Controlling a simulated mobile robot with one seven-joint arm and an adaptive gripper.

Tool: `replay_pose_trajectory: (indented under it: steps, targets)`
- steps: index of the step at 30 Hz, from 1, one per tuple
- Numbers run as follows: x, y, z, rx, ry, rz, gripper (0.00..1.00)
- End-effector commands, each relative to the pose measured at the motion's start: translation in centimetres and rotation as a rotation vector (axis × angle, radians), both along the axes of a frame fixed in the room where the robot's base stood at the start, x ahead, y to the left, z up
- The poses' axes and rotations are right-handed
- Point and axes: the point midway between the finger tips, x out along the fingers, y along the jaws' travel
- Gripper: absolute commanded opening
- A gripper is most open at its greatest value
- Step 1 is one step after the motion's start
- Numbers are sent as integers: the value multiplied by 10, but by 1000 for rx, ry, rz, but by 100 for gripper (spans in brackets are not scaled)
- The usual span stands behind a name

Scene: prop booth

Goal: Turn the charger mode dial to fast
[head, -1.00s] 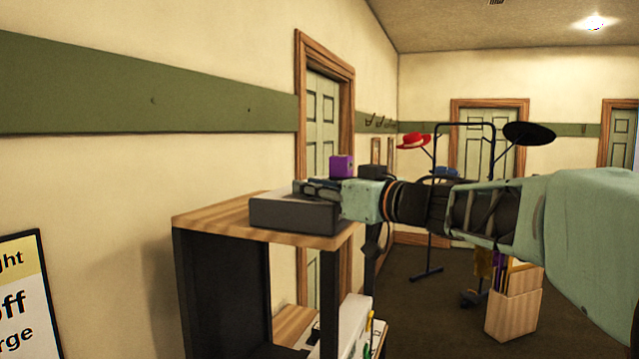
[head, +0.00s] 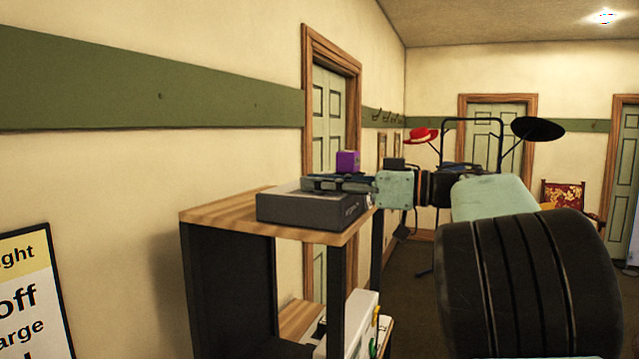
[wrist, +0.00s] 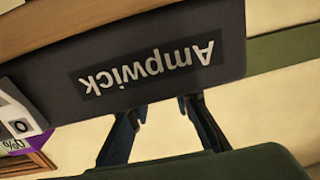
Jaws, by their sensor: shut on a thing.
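The charger (head: 285,209) is a dark grey box on the wooden top of a shelf unit in the head view. The wrist view shows its label side (wrist: 165,65), lettered "Ampwick", upside down. My gripper (head: 318,183) lies level just over the charger's top, reaching in from the right. In the wrist view my gripper's two fingers (wrist: 165,104) stand a little apart, with their tips hidden past the box's edge. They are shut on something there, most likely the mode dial. The dial and its setting marks are hidden in both views.
A purple box (head: 347,161) stands behind my gripper. The shelf unit's wooden top (head: 222,214) has bare room left of the charger. A framed sign (head: 30,300) with "off" on it is at the lower left. A hat stand (head: 442,150) stands farther back.

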Motion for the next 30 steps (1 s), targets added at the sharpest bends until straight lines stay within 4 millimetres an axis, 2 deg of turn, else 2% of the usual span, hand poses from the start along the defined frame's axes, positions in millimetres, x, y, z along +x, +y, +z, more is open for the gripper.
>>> replay_pose_trajectory:
  steps: [14,15,19,30]
  targets:
    - [0,0,4,6,-6,9,0]
    - [0,0,4,6,-6,9,23]
    - [0,0,3,4,-5,9,38]
    - [-1,-5,2,2,-3,8,38]
